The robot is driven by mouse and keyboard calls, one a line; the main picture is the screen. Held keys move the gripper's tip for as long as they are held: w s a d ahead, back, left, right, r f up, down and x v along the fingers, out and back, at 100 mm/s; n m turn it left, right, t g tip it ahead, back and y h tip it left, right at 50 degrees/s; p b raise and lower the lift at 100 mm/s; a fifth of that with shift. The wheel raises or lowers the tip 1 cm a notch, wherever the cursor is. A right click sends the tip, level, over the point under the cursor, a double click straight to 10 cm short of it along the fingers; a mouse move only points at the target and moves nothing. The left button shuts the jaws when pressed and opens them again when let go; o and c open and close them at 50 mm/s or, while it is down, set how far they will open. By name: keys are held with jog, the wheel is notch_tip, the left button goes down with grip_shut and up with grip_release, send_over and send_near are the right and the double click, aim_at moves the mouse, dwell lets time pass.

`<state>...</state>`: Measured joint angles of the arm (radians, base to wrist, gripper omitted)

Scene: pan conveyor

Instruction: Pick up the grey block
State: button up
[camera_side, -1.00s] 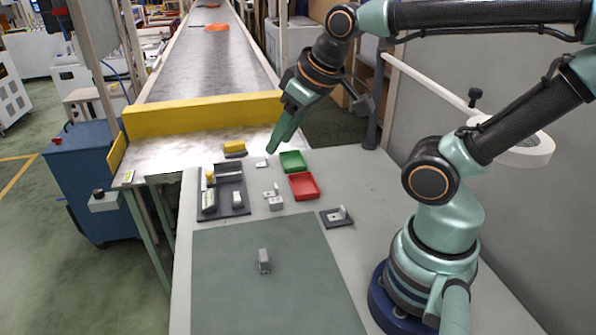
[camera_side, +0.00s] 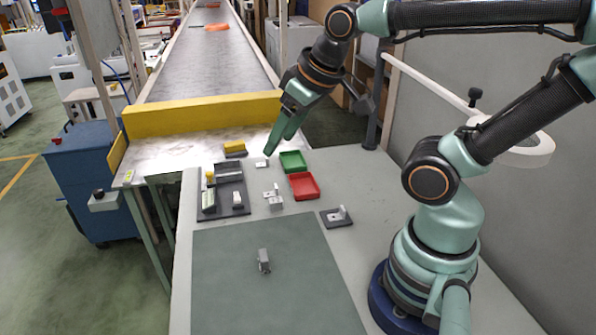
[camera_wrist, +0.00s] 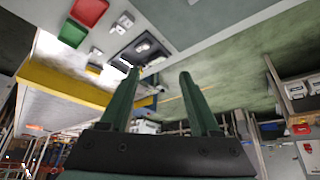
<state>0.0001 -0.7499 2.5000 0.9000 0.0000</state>
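The grey block (camera_side: 264,261) stands on the grey-green mat (camera_side: 230,295) at the front of the table in the side view. It is small and nothing touches it. I cannot make it out in the wrist view. My gripper (camera_side: 275,150) hangs above the back of the table, well behind the block and higher than it. Its two green fingers are apart and empty in the wrist view (camera_wrist: 160,73).
A green tray (camera_side: 292,170) and a red tray (camera_side: 317,187) lie near my gripper. A dark sectioned tray (camera_side: 239,211) holds small parts to the left. A dark plate (camera_side: 328,221) with a small fixture sits at the right. A yellow barrier (camera_side: 205,113) crosses the conveyor's end.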

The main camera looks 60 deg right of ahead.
jog(key=n+g, duration=0.6)
jog(key=n, duration=2.1)
send_over(263, 255)
notch_tip(263, 255, down, 12)
jog(key=f, duration=0.7)
jog(key=shift+w+a, duration=0.25)
jog(key=shift+a, duration=0.05)
jog(key=f, duration=0.4)
jog(key=shift+s+d+f, duration=0.1)
jog(key=shift+s+d, duration=0.2)
jog(key=shift+d, duration=0.05)
jog(key=shift+f, duration=0.65)
